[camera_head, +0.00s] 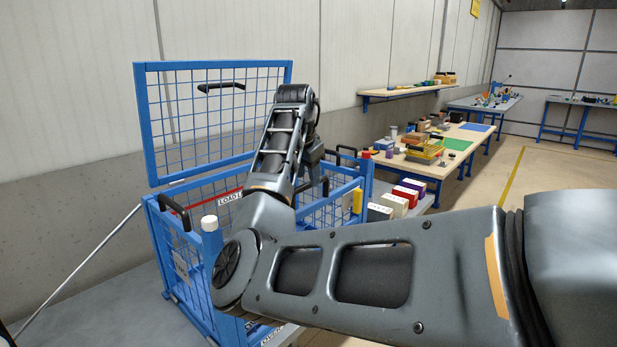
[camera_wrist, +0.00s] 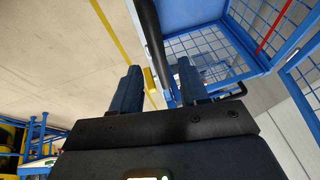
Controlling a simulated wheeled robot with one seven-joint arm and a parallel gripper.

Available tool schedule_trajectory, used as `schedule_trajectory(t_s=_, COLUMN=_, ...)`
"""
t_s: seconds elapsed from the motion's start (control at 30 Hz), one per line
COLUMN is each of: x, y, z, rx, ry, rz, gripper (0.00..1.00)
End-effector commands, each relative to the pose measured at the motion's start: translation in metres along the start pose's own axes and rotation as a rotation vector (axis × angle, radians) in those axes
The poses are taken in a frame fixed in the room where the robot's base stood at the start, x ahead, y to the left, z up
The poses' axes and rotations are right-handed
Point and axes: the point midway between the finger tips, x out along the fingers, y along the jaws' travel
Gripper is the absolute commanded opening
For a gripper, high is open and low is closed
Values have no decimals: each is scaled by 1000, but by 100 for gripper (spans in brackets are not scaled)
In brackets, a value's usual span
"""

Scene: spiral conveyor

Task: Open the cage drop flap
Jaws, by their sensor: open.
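The blue cage (camera_head: 183,262) stands left of centre in the head view, with mesh walls. A mesh panel with a blue frame (camera_head: 140,115) and a black handle (camera_head: 222,87) stands raised at its back. A lower mesh panel (camera_head: 328,213) shows at the cage's right; I cannot tell for sure which panel is the drop flap. My gripper (camera_wrist: 157,82) is open in the wrist view. A black bar (camera_wrist: 151,35) runs down towards the gap between its fingers; contact cannot be told. Blue mesh panels (camera_wrist: 210,45) lie to the right. My forearm hides part of the cage in the head view.
A yellow piece (camera_head: 357,201) and a red-topped post (camera_head: 366,165) are at the cage's right corner. Several boxes (camera_head: 394,205) stand beside it. A workbench (camera_head: 462,133) with items lies beyond. The wall is close behind; open floor (camera_head: 560,165) is at right.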

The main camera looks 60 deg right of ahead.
Motion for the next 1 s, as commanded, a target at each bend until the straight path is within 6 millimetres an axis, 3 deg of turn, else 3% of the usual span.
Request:
schedule_trajectory(t_s=0.2, x=19, y=0, z=0, rx=1, ry=0, rz=0, gripper=44)
schedule_trajectory(t_s=0.5, x=22, y=0, z=0, rx=1, ry=1, rz=-1, gripper=44)
schedule_trajectory(t_s=1.0, x=21, y=0, z=0, rx=1, ry=1, rz=-1, gripper=0)
